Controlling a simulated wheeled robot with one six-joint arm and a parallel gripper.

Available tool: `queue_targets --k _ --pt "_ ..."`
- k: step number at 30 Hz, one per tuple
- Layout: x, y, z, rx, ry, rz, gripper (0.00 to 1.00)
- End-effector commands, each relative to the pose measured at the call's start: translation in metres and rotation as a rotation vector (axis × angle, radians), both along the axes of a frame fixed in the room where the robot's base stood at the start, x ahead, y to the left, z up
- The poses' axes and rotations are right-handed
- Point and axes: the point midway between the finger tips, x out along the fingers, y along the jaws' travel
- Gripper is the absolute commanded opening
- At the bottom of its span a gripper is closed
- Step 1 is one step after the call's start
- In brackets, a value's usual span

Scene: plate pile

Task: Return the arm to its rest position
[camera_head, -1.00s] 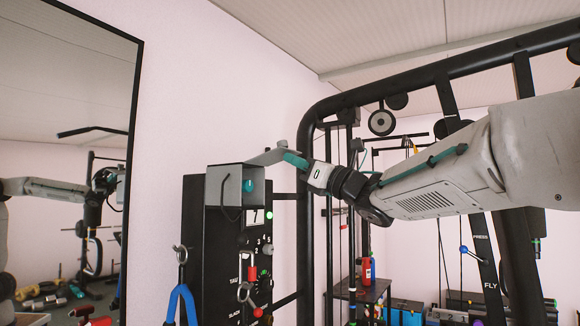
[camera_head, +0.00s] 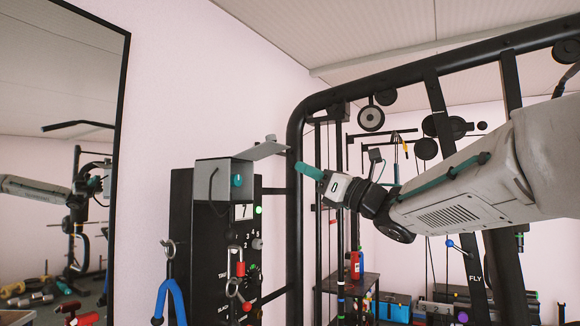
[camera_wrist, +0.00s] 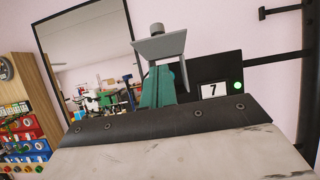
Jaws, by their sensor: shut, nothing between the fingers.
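My gripper (camera_head: 298,166) has teal fingers, closed together with nothing between them, and points left toward the black control panel. It is to the right of the grey metal box (camera_head: 222,172) and a little below the box's flat grey flap (camera_head: 258,149); a gap shows between fingertips and flap. My arm reaches in from the right edge. In the wrist view, the shut teal fingers (camera_wrist: 157,88) stand in front of a grey bracket-like part (camera_wrist: 160,46), hiding some of what is behind.
The black panel (camera_head: 181,230) shows a "7" sign (camera_head: 243,211) and a green light (camera_head: 258,210). Hooks with blue and red handles hang below. A mirror (camera_head: 65,100) stands at left. A black gym frame (camera_head: 297,130) and a shelf (camera_head: 350,282) are behind my arm.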

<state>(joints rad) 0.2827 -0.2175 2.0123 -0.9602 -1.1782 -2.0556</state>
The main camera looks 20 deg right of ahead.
Motion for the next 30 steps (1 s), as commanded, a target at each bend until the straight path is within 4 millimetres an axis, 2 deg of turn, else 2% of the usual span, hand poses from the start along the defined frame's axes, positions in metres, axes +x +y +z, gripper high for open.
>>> queue_targets --k 3,9,17,20,23,25,27,30 --pt "-0.018 -0.017 0.000 -0.001 0.000 -0.005 0.00" --pt "-0.036 -0.031 0.000 -0.001 0.000 -0.001 0.00" --pt "-0.039 -0.035 0.000 0.011 0.012 0.006 0.00" --pt "-0.030 -0.043 -0.004 0.085 0.097 -0.005 0.00" --pt "-0.008 -0.072 -0.019 0.287 0.276 -0.090 0.00" --pt "0.006 -0.102 -0.040 0.495 0.419 -0.178 0.00" --pt "0.011 -0.129 -0.064 0.727 0.547 -0.265 0.00" --pt "0.005 -0.158 -0.105 1.073 0.697 -0.382 0.00"
